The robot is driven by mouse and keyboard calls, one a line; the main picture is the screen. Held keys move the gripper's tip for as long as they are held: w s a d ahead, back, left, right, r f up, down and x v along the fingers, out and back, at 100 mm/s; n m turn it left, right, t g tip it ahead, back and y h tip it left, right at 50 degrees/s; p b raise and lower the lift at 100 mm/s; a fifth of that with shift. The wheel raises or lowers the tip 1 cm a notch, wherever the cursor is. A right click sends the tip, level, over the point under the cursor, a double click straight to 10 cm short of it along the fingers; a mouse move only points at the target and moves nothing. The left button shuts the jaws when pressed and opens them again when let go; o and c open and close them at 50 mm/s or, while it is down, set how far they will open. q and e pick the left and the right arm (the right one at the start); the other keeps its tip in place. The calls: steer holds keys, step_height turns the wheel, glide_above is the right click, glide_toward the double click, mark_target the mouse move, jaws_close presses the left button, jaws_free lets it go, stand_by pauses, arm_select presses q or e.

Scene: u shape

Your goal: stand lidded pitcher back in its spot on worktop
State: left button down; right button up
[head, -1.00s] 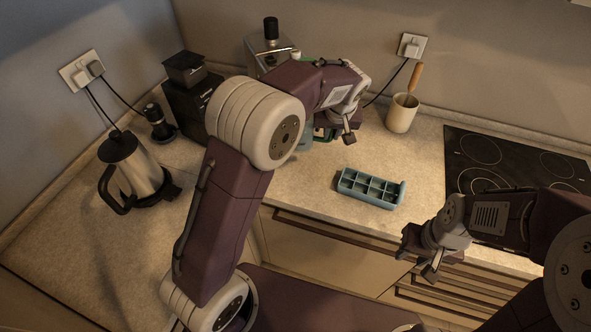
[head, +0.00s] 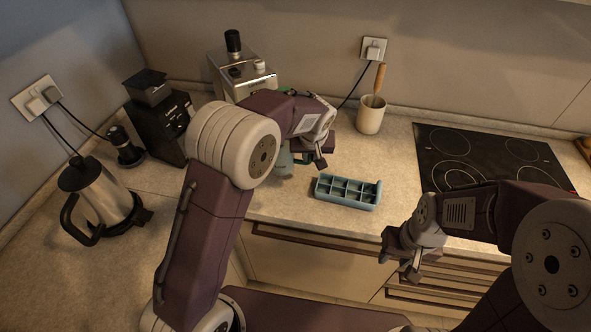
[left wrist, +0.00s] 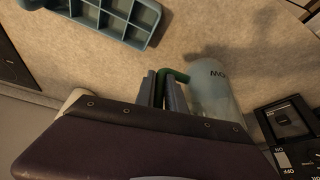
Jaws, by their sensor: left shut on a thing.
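The lidded pitcher is a pale, see-through jug (left wrist: 215,85) with dark lettering and a green handle (left wrist: 175,76). In the left wrist view my left gripper (left wrist: 162,90) is shut on that handle. In the head view the pitcher (head: 283,162) is mostly hidden behind my left arm and gripper (head: 312,150), in front of the coffee machine. I cannot tell whether its base touches the worktop. My right gripper (head: 400,262) is open and empty, near the worktop's front edge at right.
A blue compartment tray (head: 347,191) lies right of the pitcher. A utensil crock (head: 370,115) stands behind it, with a black hob (head: 480,155) to the right. The coffee machine (head: 242,75), grinder (head: 160,120) and kettle (head: 105,200) stand along the back and left.

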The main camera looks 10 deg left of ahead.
mark_target(298, 162)
arm_select(q)
steer(key=a, duration=0.1)
steer(key=a+f, duration=0.2)
steer(key=shift+s+a, duration=0.15)
steer(key=shift+a, duration=0.15)
step_height(298, 162, down, 4)
steer(key=shift+r, duration=0.2)
steer(key=shift+f, duration=0.25)
steer(key=shift+d+f, duration=0.1)
steer(key=shift+f, duration=0.1)
steer(key=c, duration=1.4)
jaws_free()
steer(key=shift+r, duration=0.15)
